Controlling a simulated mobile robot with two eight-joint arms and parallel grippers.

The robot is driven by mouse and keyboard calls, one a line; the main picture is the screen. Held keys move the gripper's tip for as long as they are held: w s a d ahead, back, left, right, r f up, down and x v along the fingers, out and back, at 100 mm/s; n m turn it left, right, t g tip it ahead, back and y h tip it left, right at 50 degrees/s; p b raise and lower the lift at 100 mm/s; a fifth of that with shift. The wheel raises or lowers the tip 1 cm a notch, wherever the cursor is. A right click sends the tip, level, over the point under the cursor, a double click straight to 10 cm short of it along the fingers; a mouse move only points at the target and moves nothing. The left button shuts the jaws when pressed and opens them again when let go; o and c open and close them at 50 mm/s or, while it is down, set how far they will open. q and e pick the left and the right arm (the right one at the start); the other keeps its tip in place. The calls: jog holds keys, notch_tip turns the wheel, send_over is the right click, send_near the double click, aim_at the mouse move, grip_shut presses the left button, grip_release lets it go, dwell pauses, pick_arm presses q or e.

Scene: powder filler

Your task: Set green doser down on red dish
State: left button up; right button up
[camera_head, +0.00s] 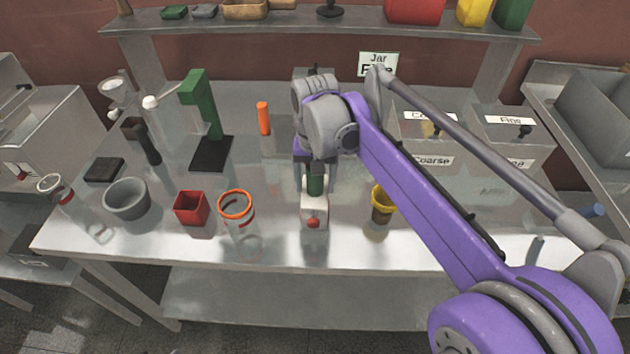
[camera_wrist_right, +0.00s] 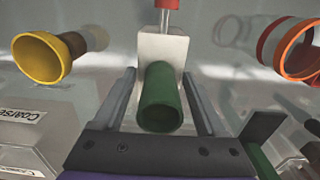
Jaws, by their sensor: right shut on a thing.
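The green doser (camera_head: 316,186) is an upright green cylinder between the fingers of my right gripper (camera_head: 315,178), near the table's front middle. A white block with a red knob (camera_head: 313,212) shows just below and in front of it; I cannot tell whether they are joined. In the right wrist view, the green cylinder (camera_wrist_right: 161,98) sits between the two grey fingers (camera_wrist_right: 161,102), against the white block (camera_wrist_right: 163,45). The red dish (camera_head: 190,208), small and square-sided, stands to the left, apart from the gripper, and looks empty. My left gripper is not in view.
An orange-rimmed clear jar (camera_head: 237,212) stands between the red dish and my right gripper. A yellow cup (camera_head: 382,205) is to the right. A grey bowl (camera_head: 126,199), green stand (camera_head: 203,105) and orange cylinder (camera_head: 263,118) are left. Labelled boxes (camera_head: 428,130) stand back right.

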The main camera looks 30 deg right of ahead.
jog(key=o, duration=1.5)
notch_tip(320, 180, up, 11)
jog(key=shift+f+p, duration=0.15)
jog(key=shift+p, duration=0.3)
